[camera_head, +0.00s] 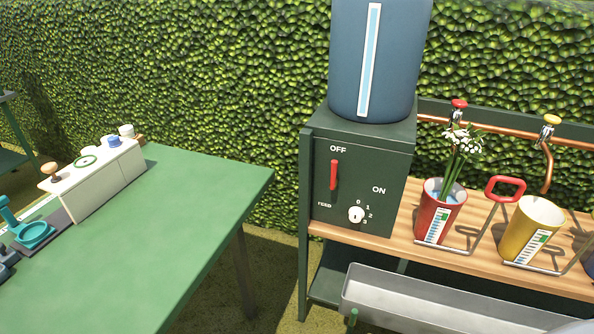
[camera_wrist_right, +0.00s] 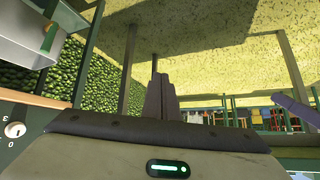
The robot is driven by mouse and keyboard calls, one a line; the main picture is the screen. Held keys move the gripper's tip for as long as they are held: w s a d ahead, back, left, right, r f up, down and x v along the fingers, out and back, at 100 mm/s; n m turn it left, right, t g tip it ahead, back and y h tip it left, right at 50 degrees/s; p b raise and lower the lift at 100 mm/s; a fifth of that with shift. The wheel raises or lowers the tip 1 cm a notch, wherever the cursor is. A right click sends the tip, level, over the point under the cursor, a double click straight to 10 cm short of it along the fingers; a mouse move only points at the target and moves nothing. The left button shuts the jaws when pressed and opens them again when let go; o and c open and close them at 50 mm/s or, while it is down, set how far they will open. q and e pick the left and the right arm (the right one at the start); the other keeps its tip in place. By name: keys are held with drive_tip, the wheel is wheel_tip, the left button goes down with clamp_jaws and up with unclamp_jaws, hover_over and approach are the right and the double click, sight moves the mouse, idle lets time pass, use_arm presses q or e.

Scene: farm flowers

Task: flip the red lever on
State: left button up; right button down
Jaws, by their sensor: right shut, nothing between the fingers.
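The red lever (camera_head: 333,175) stands upright on the front of a dark green control box (camera_head: 388,150), its upper end just below the word OFF. The word ON is to its right and FEED is at lower left. My right gripper (camera_wrist_right: 161,98) shows in the right wrist view, its dark fingers together with nothing between them. The lever is not visible in that view. The white numbered dial (camera_wrist_right: 14,130) is at its left edge; in the head view the dial (camera_head: 356,214) is below and right of the lever. My left gripper is out of view.
A blue tank (camera_head: 380,60) stands on the box. A wooden shelf (camera_head: 390,236) holds a red cup (camera_head: 432,222) with white flowers and a yellow cup (camera_head: 530,232), under taps. A grey trough (camera_head: 430,305) is below. A green table (camera_head: 150,235) is left, with a gap between.

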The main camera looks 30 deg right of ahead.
drive_tip(key=n+t+h, duration=0.8)
drive_tip(key=n, duration=0.4)
approach(334, 173)
drive_tip(key=a, duration=0.3)
drive_tip(key=shift+s+d, duration=0.2)
drive_tip(key=shift+s, duration=0.1)
drive_tip(key=x, duration=1)
drive_tip(key=shift+d+r, duration=0.1)
drive_tip(key=shift+r, duration=0.1)
